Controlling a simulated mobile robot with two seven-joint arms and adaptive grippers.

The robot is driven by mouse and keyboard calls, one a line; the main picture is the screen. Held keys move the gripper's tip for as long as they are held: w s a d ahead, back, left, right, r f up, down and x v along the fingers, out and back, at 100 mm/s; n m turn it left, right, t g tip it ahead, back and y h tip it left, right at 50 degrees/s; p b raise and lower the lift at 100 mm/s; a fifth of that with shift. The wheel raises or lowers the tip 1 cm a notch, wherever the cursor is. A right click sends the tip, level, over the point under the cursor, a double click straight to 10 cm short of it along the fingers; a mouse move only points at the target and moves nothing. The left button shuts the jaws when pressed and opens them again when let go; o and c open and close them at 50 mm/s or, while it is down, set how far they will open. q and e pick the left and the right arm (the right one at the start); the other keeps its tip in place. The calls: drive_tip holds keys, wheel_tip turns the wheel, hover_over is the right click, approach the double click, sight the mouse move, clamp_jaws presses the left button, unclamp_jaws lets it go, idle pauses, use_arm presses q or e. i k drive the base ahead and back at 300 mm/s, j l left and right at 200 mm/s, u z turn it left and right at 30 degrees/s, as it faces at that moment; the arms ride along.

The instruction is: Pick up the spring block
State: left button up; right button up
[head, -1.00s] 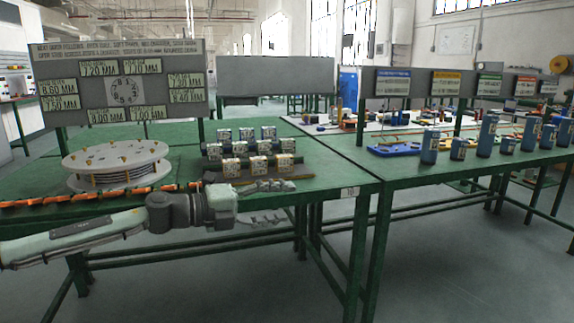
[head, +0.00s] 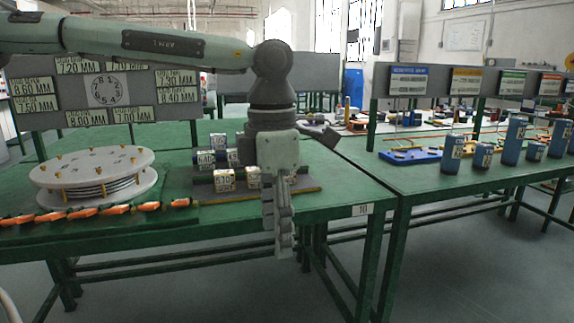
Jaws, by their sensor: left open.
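Small white-topped blocks with printed numbers (head: 224,180) stand in rows on a dark rack on the left green table (head: 330,195). I cannot tell from the labels which one is the spring block. My left gripper (head: 277,235) hangs in front of the rack, fingers pointing down, open and empty. The gripper and wrist hide the right part of the rows. The fingertips appear below the table's front edge line in the picture. My right gripper is not in view.
A round stacked-plate device (head: 95,168) stands on the left of the table. Orange-and-black pieces (head: 100,210) lie along the front edge. A number board (head: 100,90) stands behind. Blue cylinders (head: 452,153) stand on the right table.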

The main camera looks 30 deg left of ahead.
sight(292, 178)
drive_tip(key=i+j, duration=1.15)
drive_tip(key=i, duration=0.15)
